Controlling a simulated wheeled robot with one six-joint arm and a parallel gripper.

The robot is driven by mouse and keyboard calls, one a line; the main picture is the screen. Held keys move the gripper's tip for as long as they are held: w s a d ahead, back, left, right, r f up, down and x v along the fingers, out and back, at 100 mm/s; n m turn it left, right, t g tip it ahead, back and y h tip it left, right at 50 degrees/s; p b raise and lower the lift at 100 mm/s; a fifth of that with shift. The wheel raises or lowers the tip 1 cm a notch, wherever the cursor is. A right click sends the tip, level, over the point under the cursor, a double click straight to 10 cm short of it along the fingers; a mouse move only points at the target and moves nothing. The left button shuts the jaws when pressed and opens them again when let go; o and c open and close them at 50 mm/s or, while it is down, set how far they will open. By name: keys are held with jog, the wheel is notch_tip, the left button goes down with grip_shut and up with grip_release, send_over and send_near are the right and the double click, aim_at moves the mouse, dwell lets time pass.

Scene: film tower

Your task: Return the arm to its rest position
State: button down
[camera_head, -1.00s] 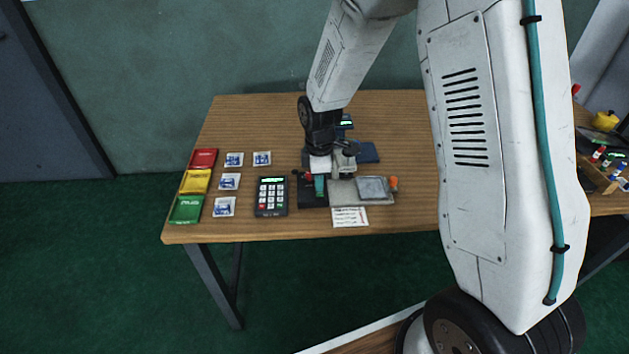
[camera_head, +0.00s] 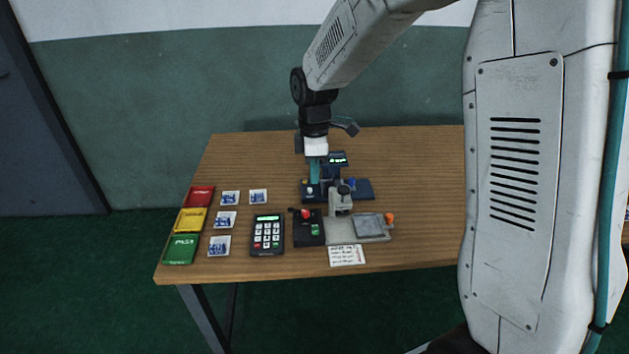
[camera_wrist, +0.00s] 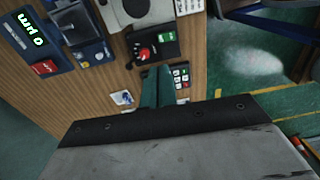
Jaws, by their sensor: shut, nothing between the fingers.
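My gripper (camera_head: 315,172) is above the wooden table (camera_head: 235,165), pointing down, with its teal fingers together and nothing visible between them. In the wrist view the shut teal fingers (camera_wrist: 157,88) stick out beyond a dark plate, over the table edge and a keypad. My white arm comes down from the upper right in the head view. In that view the fingers overlap the blue device with a lit display (camera_head: 338,159); the picture does not settle the gap between them.
A grey stand (camera_head: 340,202), a black box with a red knob (camera_head: 307,228) and a keypad (camera_head: 267,234) stand on the table. Red (camera_head: 199,196), yellow (camera_head: 191,221) and green (camera_head: 181,249) trays line the left edge, beside several small cards. The back left tabletop is clear.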

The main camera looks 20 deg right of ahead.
dwell(0.4)
jog(key=s+d+r+m, duration=0.1)
jog(key=s+r+m, duration=0.3)
jog(key=s, duration=0.6)
jog(key=s+d+r+m+t, duration=0.1)
jog(key=s+r+m, duration=0.3)
jog(key=s, duration=0.6)
jog(key=s+d+r+m, duration=0.1)
jog(key=s+r+m, duration=0.3)
jog(key=s, duration=0.7)
jog(key=m, duration=0.2)
jog(key=shift+d+m, duration=0.3)
jog(key=shift+m, duration=0.1)
jog(key=c, duration=1.3)
grip_release()
jog(key=shift+s+r+t, duration=0.1)
jog(key=shift+r+t, duration=0.25)
jog(key=shift+t, duration=0.05)
jog(key=shift+c, duration=0.2)
